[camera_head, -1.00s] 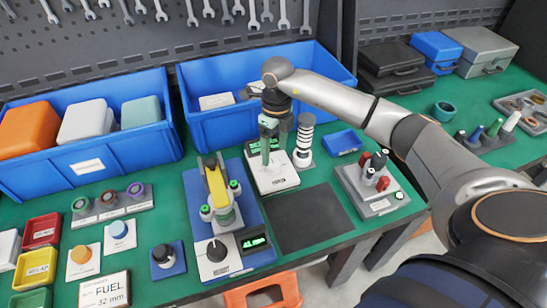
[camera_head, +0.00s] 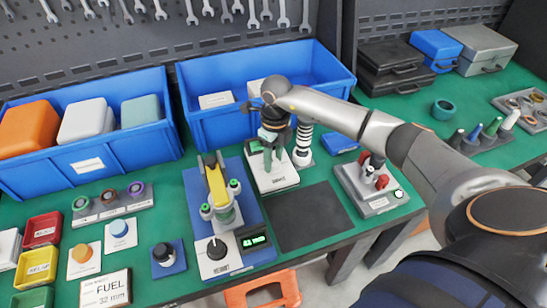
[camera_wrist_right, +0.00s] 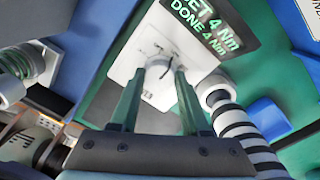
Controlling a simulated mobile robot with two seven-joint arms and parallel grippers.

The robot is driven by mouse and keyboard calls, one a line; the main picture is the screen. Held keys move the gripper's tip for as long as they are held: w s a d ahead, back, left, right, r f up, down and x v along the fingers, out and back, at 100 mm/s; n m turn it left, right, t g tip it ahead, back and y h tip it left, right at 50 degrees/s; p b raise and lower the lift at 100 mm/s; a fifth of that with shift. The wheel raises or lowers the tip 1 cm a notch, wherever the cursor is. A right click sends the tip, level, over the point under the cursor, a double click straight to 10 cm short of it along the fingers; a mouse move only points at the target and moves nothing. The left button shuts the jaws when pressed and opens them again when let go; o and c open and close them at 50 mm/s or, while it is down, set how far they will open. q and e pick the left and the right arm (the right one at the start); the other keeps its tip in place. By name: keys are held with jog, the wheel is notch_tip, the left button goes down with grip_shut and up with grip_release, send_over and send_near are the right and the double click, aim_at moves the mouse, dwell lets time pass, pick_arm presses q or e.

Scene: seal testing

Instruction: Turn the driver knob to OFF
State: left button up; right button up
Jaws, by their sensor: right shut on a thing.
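The driver knob (camera_wrist_right: 158,72) is a small pale round knob with a dark pointer line, on the white face of the driver unit (camera_wrist_right: 158,115). In the head view the white driver unit (camera_head: 278,183) stands in front of the right blue bin. My right gripper (camera_wrist_right: 160,78) has its green fingertips on either side of the knob and is shut on it. In the head view the right gripper (camera_head: 272,152) points down over the unit and hides the knob. The unit's display (camera_wrist_right: 212,30) reads "SET 4 Nm" and "DONE 4 Nm". My left gripper is not in view.
A black-and-white striped post (camera_head: 303,145) stands close to the right of the unit. A blue tester (camera_head: 195,190) with a yellow part stands to the left. A dark mat (camera_head: 305,218) in front is clear. Blue bins (camera_head: 330,75) stand behind.

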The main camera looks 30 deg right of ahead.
grip_shut()
jog(key=n+b, duration=0.2)
jog(key=n, duration=0.1)
jog(key=shift+w, duration=0.1)
jog(key=shift+n+b, duration=1.2)
jog(key=shift+n, duration=1.2)
jog(key=o, duration=0.6)
grip_release()
jog(key=shift+o, duration=0.2)
jog(key=shift+r, duration=0.1)
